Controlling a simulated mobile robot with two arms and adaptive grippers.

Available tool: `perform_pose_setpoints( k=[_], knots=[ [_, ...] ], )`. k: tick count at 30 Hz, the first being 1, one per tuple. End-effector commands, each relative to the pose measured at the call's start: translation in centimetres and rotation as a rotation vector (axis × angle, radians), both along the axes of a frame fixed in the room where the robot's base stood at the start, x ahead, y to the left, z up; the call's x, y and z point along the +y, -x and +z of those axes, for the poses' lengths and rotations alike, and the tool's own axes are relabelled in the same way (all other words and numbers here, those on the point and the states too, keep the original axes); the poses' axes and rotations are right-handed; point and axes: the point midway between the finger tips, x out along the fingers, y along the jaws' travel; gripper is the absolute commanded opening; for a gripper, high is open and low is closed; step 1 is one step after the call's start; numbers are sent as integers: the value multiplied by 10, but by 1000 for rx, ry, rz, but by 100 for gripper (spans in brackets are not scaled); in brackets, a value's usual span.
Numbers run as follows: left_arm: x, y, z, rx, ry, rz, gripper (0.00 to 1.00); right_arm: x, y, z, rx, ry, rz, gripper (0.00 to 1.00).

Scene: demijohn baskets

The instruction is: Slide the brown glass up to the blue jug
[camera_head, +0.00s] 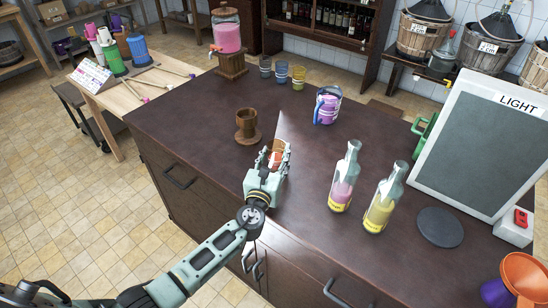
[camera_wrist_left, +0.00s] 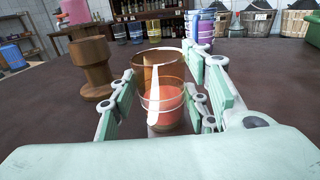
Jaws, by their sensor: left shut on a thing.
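The brown glass (camera_head: 272,159) stands between the fingers of my left gripper (camera_head: 275,153) on the dark counter. In the left wrist view the brown glass (camera_wrist_left: 149,69) is see-through, with reddish-orange contents low inside. Fingers lie on both sides, and the gripper is shut on it. The blue jug (camera_head: 327,105), with pink-purple contents, stands farther back and to the right, apart from the glass. It also shows in the left wrist view (camera_wrist_left: 201,30), behind the right fingers. My right gripper is not in view.
A brown wooden goblet-shaped stand (camera_head: 248,127) is just left of the glass. Several small glasses (camera_head: 281,72) stand at the back. Two bottles (camera_head: 345,178) (camera_head: 384,199) and a dark round disc (camera_head: 440,227) are to the right. The counter between glass and jug looks clear.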

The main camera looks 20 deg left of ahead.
Motion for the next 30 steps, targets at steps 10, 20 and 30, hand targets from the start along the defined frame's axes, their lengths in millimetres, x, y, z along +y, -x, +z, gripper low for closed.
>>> perform_pose_setpoints(
  k=[10, 20, 30],
  knots=[
    [-4, -10, 0, -1, 1, -1, 10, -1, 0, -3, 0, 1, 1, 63],
    [-7, -19, 0, -1, 2, -1, 10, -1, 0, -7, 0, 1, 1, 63],
    [-11, -28, 0, 0, 2, -1, 10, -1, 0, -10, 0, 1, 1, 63]
  ],
)
